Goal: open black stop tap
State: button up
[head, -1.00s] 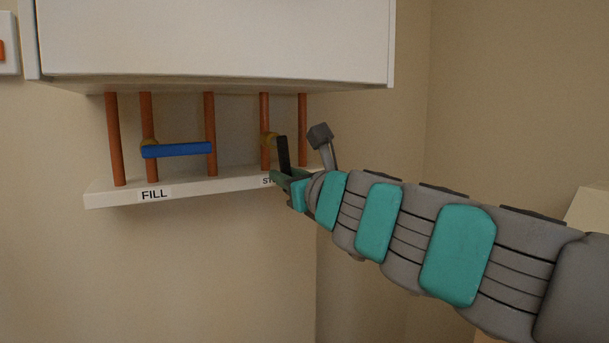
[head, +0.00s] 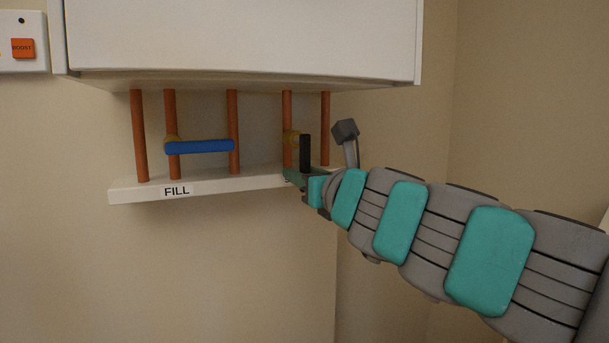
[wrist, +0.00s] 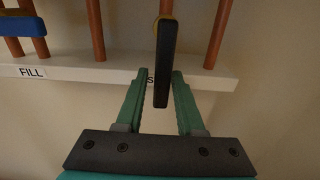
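The black stop tap lever (head: 305,153) hangs from a brass fitting (head: 291,138) on a copper pipe and points nearly straight down. In the wrist view the black lever (wrist: 163,65) runs down between the two green fingers. My gripper (wrist: 160,76) is open, with one finger on each side of the lever's lower end. A gap shows beside each finger, and I see no clear contact. In the head view my gripper (head: 291,176) is at the lever's lower end, partly hidden by my own wrist. The stop label is mostly covered.
A blue lever (head: 200,147) lies horizontal on another pipe, above the FILL label (head: 177,191) on a white shelf (head: 130,191). Several copper pipes run up to a white cabinet (head: 240,40). An orange BOOST switch (head: 23,48) is at upper left.

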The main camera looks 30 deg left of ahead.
jog(key=shift+o, duration=1)
jog(key=shift+d, duration=0.1)
jog(key=v, duration=0.7)
jog(key=shift+s+d, duration=0.25)
jog(key=shift+d, duration=0.05)
